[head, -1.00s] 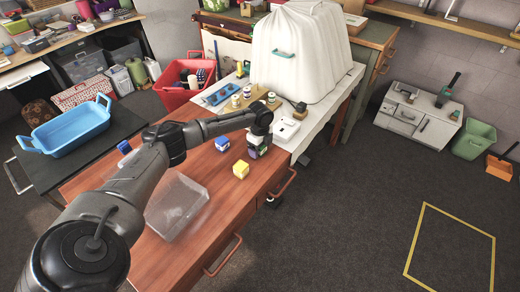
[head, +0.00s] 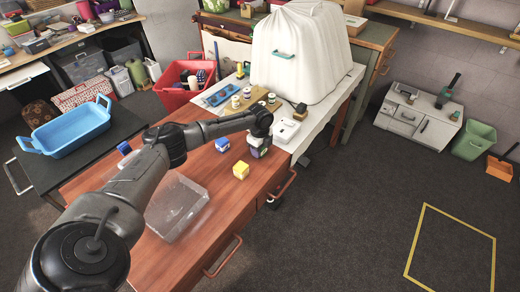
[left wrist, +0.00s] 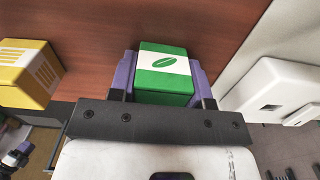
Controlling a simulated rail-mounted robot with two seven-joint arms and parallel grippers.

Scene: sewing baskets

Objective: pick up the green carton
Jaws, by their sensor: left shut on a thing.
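The green carton (left wrist: 163,90) has a white band with a green leaf on its top. It shows in the left wrist view between the two purple fingers of my left gripper (left wrist: 160,76), which is shut on it. In the head view my left gripper (head: 258,150) is low over the right side of the red-brown wooden table (head: 215,192), near its edge. The carton is largely hidden there by the gripper. I cannot tell whether it touches the table. My right gripper is not in view.
A yellow carton (head: 240,170) stands left of the gripper, with a blue-and-white carton (head: 222,144) behind it. Another blue carton (head: 124,147) is farther left. A clear tray (head: 160,212) lies on the table. A white device (head: 287,130) sits close behind the gripper.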

